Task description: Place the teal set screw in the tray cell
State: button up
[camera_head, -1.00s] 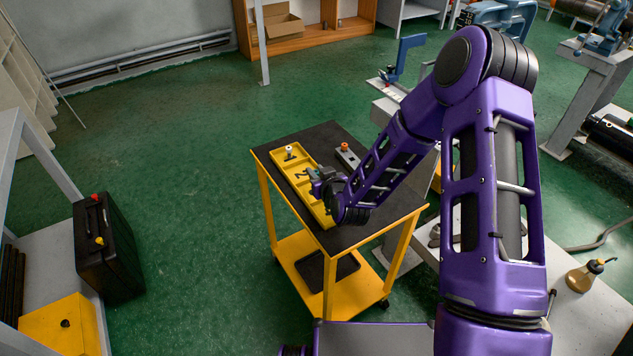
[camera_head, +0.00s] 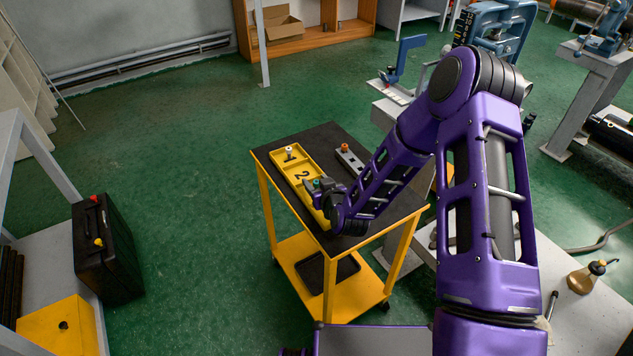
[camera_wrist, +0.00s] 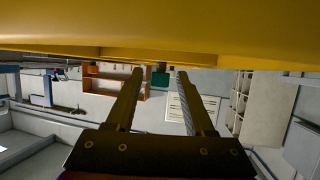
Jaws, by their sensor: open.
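The yellow tray (camera_head: 273,156) lies along the left side of the cart top, with a cell marked 2 in its middle. The teal set screw (camera_wrist: 160,80) shows in the wrist view between and just past the fingertips, close to a yellow surface. In the head view a small teal spot (camera_head: 317,183) shows at my gripper (camera_head: 318,187), over the nearer part of the tray. My gripper (camera_wrist: 160,72) is open, a finger on each side of the screw with gaps visible. Whether the screw rests on the tray floor is hidden.
A grey block with an orange piece (camera_head: 345,147) lies right of the tray. The black cart top (camera_head: 325,138) is clear at the back. A black case (camera_head: 105,250) stands at the left.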

jog(key=shift+r, duration=0.15)
jog(key=shift+s+r, duration=0.15)
jog(key=p+v, duration=0.1)
jog(key=v, duration=1)
jog(key=shift+s+d, duration=0.15)
jog(key=shift+s, duration=0.15)
